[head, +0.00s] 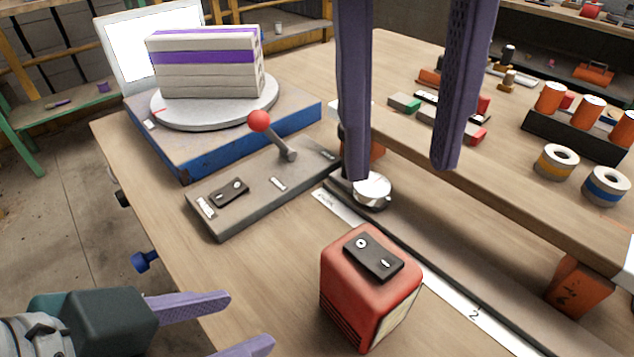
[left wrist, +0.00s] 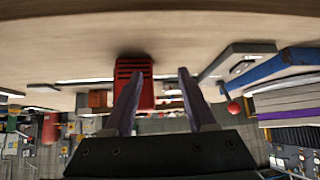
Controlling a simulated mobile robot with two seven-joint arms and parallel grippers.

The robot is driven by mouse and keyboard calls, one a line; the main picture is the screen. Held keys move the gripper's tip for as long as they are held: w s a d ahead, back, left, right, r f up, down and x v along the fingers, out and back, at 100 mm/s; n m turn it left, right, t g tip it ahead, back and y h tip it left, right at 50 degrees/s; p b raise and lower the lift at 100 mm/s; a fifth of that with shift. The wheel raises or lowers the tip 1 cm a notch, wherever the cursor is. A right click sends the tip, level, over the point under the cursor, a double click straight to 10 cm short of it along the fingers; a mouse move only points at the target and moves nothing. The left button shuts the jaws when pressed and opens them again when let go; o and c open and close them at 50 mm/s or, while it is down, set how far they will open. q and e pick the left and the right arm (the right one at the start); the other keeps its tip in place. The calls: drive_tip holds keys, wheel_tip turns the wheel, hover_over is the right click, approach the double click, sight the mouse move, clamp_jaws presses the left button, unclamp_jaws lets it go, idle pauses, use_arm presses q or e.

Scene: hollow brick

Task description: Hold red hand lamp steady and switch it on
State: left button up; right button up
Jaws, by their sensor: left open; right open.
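The red hand lamp (head: 342,285) stands upright on the workbench at the lower middle of the head view. A black rocker switch (head: 373,256) is on its top, and its pale face is turned to the lower right. My left gripper (head: 251,319) is open and empty, left of the lamp and apart from it, fingers pointing towards it. In the left wrist view the lamp's slatted red side (left wrist: 129,66) shows beyond the open fingers (left wrist: 160,72), off to the left. My right gripper (head: 397,172) is open and empty, fingers down, above and behind the lamp.
A grey lever panel (head: 235,210) with a red knob lies behind the lamp. A turntable (head: 215,107) bears stacked pale slabs. A rail with a white scale (head: 455,308) runs right of the lamp. A raised shelf (head: 500,180) holds spools and small parts. Bench left of the lamp is clear.

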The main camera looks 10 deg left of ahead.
sight(367, 282)
use_arm(q)
drive_tip(key=o, duration=0.4)
drive_tip(key=d+m+t+h, duration=0.1)
drive_tip(key=d, duration=0.1)
drive_tip(key=d+r+m+h, duration=0.1)
drive_tip(key=d+h, duration=0.1)
drive_tip(key=shift+w+r+t, duration=0.15)
drive_tip(key=shift+w+t, duration=0.05)
drive_tip(key=shift+t, duration=0.2)
drive_tip(key=shift+o, duration=1.2)
drive_tip(key=shift+d+r+t+h, duration=0.3)
drive_tip(key=shift+t+h, duration=0.1)
drive_tip(key=shift+h, duration=0.2)
drive_tip(key=x, duration=0.9)
drive_tip(key=shift+w+d+r, duration=0.1)
drive_tip(key=shift+w+d, duration=0.15)
drive_tip(key=shift+d, duration=0.2)
